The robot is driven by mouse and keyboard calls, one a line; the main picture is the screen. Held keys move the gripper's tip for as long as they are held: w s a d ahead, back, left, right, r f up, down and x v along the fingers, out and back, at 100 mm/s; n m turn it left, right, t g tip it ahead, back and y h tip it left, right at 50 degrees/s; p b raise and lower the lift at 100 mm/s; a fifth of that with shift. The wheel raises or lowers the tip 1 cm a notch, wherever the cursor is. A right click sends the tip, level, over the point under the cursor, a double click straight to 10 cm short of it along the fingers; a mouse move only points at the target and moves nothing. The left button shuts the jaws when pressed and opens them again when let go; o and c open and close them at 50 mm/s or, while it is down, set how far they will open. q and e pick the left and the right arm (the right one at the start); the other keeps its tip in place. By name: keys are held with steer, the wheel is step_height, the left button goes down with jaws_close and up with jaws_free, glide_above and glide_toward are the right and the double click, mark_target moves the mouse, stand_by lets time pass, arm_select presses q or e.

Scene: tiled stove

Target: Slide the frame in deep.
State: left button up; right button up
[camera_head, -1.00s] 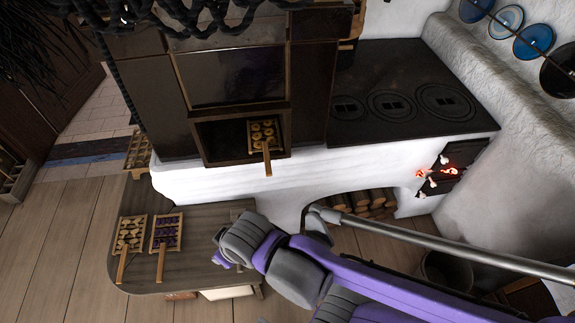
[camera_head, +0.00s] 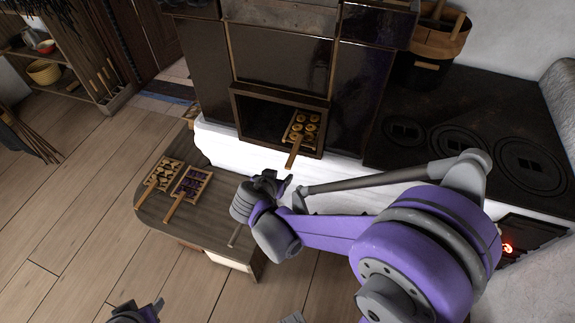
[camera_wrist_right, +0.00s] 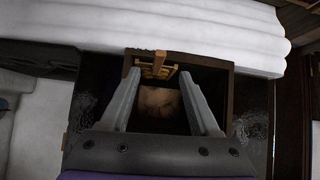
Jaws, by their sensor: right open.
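A wooden frame (camera_head: 302,128) with several golden round slices lies in the opening of the dark tiled stove (camera_head: 270,118), its handle (camera_head: 292,157) sticking out over the white ledge. In the right wrist view, the frame (camera_wrist_right: 155,70) and its handle (camera_wrist_right: 160,56) show beyond the fingertips, inside the dark-rimmed opening (camera_wrist_right: 230,95). My right gripper (camera_head: 270,181) is open and empty, in front of and below the opening, apart from the handle; its two fingers also show in the right wrist view (camera_wrist_right: 160,88). My left gripper (camera_head: 139,312) is partly cut off at the bottom edge.
Two more frames, one with pale pieces (camera_head: 163,175) and one with purple pieces (camera_head: 191,185), lie on the wooden bench (camera_head: 215,215). A black cooktop (camera_head: 450,130) is at right, with a glowing fire door (camera_head: 515,243) below. Floor at left is clear.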

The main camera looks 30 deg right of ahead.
mark_target(288, 165)
steer(key=shift+m+h, duration=0.3)
steer(key=shift+m, duration=0.1)
steer(key=b+x, duration=0.4)
steer(key=x, duration=0.7)
steer(key=shift+w, duration=0.25)
arm_select(q)
steer(key=f, duration=0.1)
steer(key=s+f, duration=0.1)
steer(key=f, duration=0.3)
steer(key=shift+s+d, duration=0.2)
steer(key=shift+d, duration=0.1)
arm_select(e)
steer(key=shift+r, duration=0.1)
steer(key=shift+a, duration=0.1)
jaws_close()
